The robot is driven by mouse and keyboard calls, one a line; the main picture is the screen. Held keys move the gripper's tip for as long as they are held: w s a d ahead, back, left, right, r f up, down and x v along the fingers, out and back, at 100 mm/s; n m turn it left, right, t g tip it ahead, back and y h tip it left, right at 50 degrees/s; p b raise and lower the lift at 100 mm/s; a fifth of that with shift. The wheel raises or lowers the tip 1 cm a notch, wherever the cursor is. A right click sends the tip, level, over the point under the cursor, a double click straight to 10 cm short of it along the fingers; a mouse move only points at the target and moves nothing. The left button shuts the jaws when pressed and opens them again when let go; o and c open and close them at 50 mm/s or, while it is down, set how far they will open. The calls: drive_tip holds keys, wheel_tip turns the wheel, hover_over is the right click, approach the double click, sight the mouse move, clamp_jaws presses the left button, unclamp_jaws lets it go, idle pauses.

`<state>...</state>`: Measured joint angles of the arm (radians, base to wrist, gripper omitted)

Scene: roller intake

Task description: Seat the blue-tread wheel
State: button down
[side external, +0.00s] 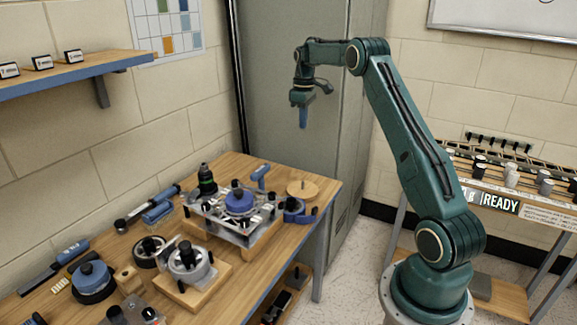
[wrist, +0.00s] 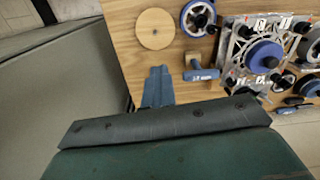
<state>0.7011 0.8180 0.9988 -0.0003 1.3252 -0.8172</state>
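A wheel with a blue tread and pale spokes (wrist: 186,18) lies on the table at the top of the wrist view; in the side view it is at the table's right edge (side external: 293,210). A solid blue wheel with a black hub (wrist: 262,56) sits on the metal roller fixture (wrist: 236,36), also in the side view (side external: 240,201). A round wooden base with a central peg (side external: 302,188) stands beside them. My gripper (side external: 303,124) hangs above the table's far right corner, apart from everything. Its blue fingertips (wrist: 158,72) are together with nothing visible between them.
A blue-handled tool (wrist: 200,73) lies between the wooden base and fixture. A grey wheel on a wooden block (side external: 188,258), a dark wheel (side external: 149,251) and a blue-topped part (side external: 91,280) crowd the left. A tall cabinet (side external: 290,60) stands behind.

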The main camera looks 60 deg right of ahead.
drive_tip(key=shift+d+f, duration=0.1)
drive_tip(key=shift+f, duration=2.4)
drive_tip(key=shift+f, duration=0.15)
wheel_tip(320, 180, down, 10)
drive_tip(key=shift+f, duration=0.1)
